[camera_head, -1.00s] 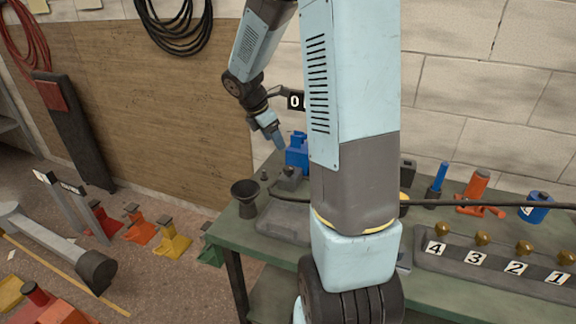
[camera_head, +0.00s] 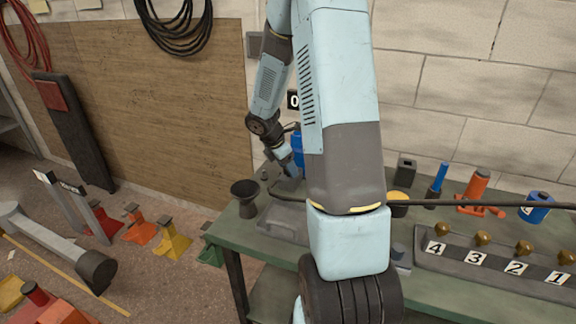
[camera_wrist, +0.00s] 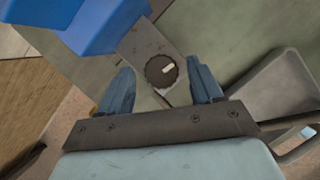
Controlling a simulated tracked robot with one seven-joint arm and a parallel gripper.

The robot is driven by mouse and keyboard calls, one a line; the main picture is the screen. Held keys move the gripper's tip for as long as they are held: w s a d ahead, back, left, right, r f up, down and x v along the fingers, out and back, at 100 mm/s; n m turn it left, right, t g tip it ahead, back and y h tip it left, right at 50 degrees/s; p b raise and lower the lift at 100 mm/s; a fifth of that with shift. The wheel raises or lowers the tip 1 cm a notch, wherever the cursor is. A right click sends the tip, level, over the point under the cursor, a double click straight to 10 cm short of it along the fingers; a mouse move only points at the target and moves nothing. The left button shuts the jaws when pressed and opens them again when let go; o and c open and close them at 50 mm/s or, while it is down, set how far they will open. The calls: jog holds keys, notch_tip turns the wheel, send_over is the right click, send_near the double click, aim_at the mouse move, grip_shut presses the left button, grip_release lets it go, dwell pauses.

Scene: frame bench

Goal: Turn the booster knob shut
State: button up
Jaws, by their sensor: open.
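The booster knob (camera_wrist: 161,71) is a dark round knob with a pale pointer mark, set on a grey plate (camera_wrist: 140,42) in the wrist view. The mark points right and slightly up. My gripper (camera_wrist: 160,82) is open, with one blue finger on each side of the knob in the picture and neither visibly touching it. I cannot tell how far above the knob the fingers are. A blue body (camera_wrist: 75,22) adjoins the plate. In the head view my gripper (camera_head: 290,170) is low over the bench's back left, and the knob is hidden there.
The green bench (camera_head: 450,283) carries a black funnel-like cup (camera_head: 244,190) at left and a strip of numbered brass knobs (camera_head: 477,260) at right. A grey tray (camera_wrist: 270,85) lies right of my gripper. A black hose (camera_head: 455,203) crosses the bench.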

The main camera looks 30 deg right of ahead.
jog(key=c, duration=1.1)
jog(key=shift+o, duration=0.2)
jog(key=shift+d, duration=0.15)
jog(key=shift+w+a+m, duration=0.2)
jog(key=shift+m, duration=0.2)
jog(key=m+g, duration=0.1)
jog(key=m, duration=0.3)
jog(key=m+g+y, duration=0.1)
jog(key=m, duration=0.1)
jog(key=shift+w+m+g, duration=0.25)
jog(key=shift+m+g, duration=0.05)
jog(key=m+g+y, duration=0.1)
jog(key=m, duration=0.3)
jog(key=shift+w+d, duration=0.1)
jog(key=shift+d, duration=0.1)
jog(key=shift+d+m+g+y, duration=0.15)
jog(key=shift+m+y, duration=0.25)
jog(key=shift+m, duration=0.75)
jog(key=shift+d+m+g+y, duration=0.1)
jog(key=shift+m+g+y, duration=0.25)
jog(key=shift+m, duration=0.8)
